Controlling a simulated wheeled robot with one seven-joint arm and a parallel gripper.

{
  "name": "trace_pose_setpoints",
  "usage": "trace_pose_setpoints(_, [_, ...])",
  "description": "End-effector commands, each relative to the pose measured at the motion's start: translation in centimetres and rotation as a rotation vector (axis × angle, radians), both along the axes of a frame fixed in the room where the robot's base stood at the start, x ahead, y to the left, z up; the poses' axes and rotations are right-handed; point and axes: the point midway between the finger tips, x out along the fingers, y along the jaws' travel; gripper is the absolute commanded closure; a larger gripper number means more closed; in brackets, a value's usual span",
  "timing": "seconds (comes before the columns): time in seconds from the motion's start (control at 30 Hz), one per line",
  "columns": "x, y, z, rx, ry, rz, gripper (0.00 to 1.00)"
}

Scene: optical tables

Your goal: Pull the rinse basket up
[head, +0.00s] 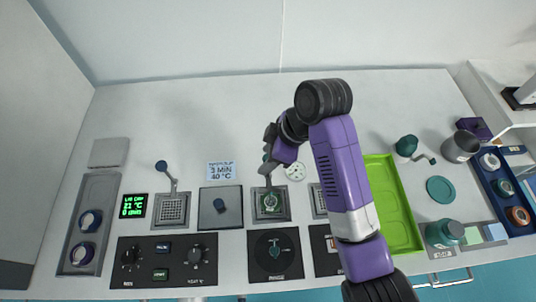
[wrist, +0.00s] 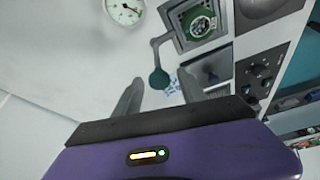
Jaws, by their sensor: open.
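The rinse basket (head: 271,204) sits low in its square grey well behind the panel marked RINSE, with a round green-rimmed part inside. In the wrist view the basket (wrist: 196,24) is at the top, and its bent grey handle ends in a dark green knob (wrist: 160,79). My gripper (head: 268,157) is open above the handle end, and largely hides the knob in the head view. In the wrist view my gripper's two fingers (wrist: 160,82) stand apart, with the knob between their tips in the picture. I cannot tell whether they touch it.
Left of the rinse well are a grey lidded square (head: 220,205) and another basket (head: 173,208) with a blue-knobbed handle (head: 161,167). A white round dial (head: 295,171) lies close to my gripper's right. A green tray (head: 400,225) is beyond my arm. The back table is clear.

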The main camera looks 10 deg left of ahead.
Motion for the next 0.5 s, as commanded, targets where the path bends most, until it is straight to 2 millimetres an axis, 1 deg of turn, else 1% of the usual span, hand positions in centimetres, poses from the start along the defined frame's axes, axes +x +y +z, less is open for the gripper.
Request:
trace_pose_setpoints(0.13, [0.0, -0.2, 0.3, 0.0, -0.001, 0.0, 0.52])
trace_pose_setpoints(0.23, [0.1, -0.6, 1.3, 0.0, -0.001, -0.002, 0.52])
trace_pose_setpoints(0.47, [0.1, -2.0, 4.8, 0.001, -0.004, -0.001, 0.52])
trace_pose_setpoints(0.5, [0.1, -2.4, 5.8, -0.001, -0.003, -0.002, 0.52])
